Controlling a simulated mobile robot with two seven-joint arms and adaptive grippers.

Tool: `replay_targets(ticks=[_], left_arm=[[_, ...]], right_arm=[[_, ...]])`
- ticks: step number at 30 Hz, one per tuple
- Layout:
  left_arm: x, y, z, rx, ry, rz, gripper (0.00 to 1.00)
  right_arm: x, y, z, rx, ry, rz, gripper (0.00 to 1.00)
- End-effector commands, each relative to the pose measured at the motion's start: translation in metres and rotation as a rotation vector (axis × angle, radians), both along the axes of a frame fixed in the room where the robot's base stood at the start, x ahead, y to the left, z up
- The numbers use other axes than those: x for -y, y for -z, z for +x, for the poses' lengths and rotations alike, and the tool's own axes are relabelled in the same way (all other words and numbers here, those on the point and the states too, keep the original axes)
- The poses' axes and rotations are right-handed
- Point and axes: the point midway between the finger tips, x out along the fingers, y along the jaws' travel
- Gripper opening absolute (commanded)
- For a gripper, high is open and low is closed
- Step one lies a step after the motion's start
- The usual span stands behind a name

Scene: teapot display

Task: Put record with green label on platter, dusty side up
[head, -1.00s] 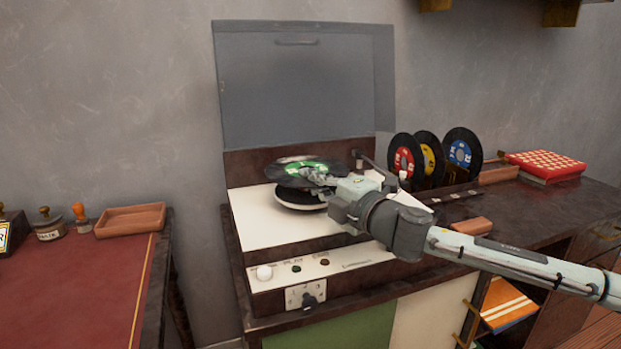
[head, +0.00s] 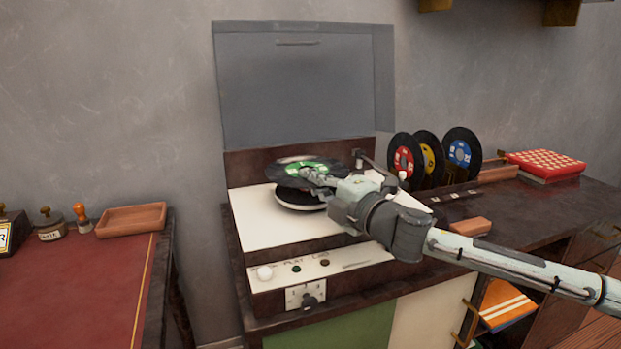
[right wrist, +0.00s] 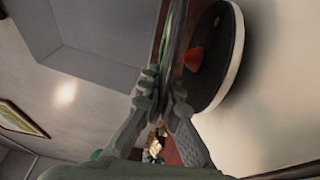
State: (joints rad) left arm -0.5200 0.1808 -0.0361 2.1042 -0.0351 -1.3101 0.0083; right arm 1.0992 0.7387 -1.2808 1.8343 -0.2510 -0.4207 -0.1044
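The record with the green label (head: 303,167) is held nearly flat, label showing on top, just above the turntable platter (head: 298,204). A visible gap separates it from the platter at the front. My right gripper (head: 322,179) is shut on the record's near right edge. In the right wrist view the record (right wrist: 174,40) is seen edge-on between the fingers (right wrist: 166,98), beside the dark platter (right wrist: 229,60) with a red centre piece (right wrist: 193,59). I cannot tell which side is dusty. My left gripper is not in view.
The player's clear lid (head: 300,85) stands open behind. The tonearm (head: 378,167) is right of the platter. Red (head: 403,160), yellow (head: 429,158) and blue (head: 460,153) labelled records stand in a rack at right. A desk (head: 80,275) with a wooden tray (head: 131,219) is at left.

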Motion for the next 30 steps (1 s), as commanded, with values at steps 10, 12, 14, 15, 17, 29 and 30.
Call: replay_targets(ticks=[10,12,14,15,17,29,30], left_arm=[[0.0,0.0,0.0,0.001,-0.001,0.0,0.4],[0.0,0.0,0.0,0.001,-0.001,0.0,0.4],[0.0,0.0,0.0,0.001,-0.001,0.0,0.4],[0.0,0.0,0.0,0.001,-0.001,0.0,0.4],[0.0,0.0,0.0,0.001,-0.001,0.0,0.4],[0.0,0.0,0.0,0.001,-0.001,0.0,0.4],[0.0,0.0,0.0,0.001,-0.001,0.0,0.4]], right_arm=[[0.0,0.0,0.0,0.001,0.0,0.001,0.21],[0.0,0.0,0.0,0.001,0.0,0.001,0.29],[0.0,0.0,0.0,0.001,0.0,0.001,0.29],[0.0,0.0,0.0,0.001,0.0,0.001,0.29],[0.0,0.0,0.0,0.001,0.0,0.001,0.29],[0.022,0.002,-0.029,-0.003,0.001,0.0,0.29],[0.027,0.002,-0.036,-0.003,0.002,0.0,0.29]])
